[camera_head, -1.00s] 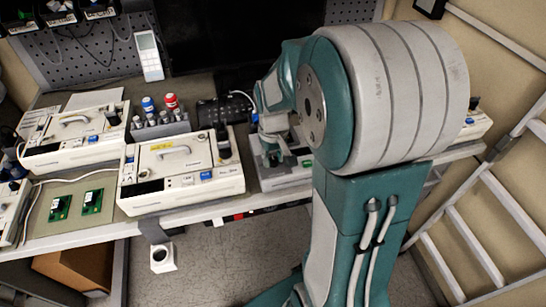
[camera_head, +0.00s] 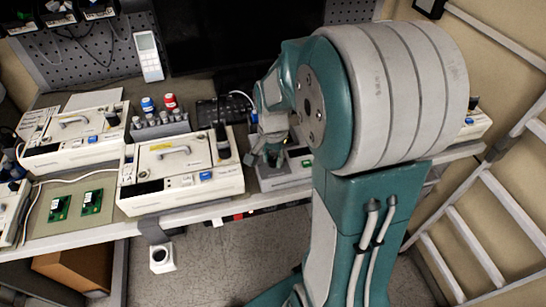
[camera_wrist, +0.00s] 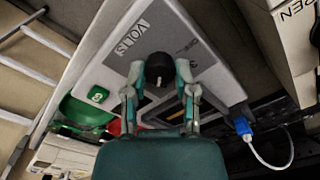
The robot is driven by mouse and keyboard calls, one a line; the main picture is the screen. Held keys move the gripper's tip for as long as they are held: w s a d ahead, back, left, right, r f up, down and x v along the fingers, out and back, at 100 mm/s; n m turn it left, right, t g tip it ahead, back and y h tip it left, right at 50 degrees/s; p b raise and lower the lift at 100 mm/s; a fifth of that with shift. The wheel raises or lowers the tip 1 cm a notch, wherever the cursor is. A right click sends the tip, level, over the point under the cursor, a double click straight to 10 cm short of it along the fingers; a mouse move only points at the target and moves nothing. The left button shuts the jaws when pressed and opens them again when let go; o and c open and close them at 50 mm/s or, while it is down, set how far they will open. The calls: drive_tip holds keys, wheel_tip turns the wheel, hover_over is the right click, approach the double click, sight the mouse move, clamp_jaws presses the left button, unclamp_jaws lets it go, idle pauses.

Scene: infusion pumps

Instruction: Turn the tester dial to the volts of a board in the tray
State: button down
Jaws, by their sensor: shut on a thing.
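The tester is a pale grey box (camera_head: 285,180) on the bench, partly hidden behind my arm. In the wrist view its sloped face (camera_wrist: 195,45) carries a VOLTS label and a black round dial (camera_wrist: 159,66). My gripper (camera_wrist: 160,82) has its two fingers closed on the dial's sides; the dial's pointer setting cannot be read. My gripper (camera_head: 272,158) also shows above the tester in the head view. Two green boards (camera_head: 60,207) (camera_head: 92,200) lie flat on an olive tray or mat (camera_head: 76,222) at the left. Their markings are too small to read.
A white pump (camera_head: 180,198) with a handle stands between the boards and the tester; another pump (camera_head: 75,155) is behind. A rack with red and blue caps (camera_head: 160,122) is behind the near pump. A blue plug with a white cable (camera_wrist: 243,126) is at the tester's side.

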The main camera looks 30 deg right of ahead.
sight(272, 160)
drive_tip(key=m, duration=0.5)
drive_tip(key=shift+s+a+f, duration=0.1)
drive_tip(key=shift+m, duration=0.3)
idle(0.4)
drive_tip(key=shift+c, duration=2)
unclamp_jaws()
wheel_tip(272, 160, up, 12)
drive_tip(key=shift+a, duration=0.1)
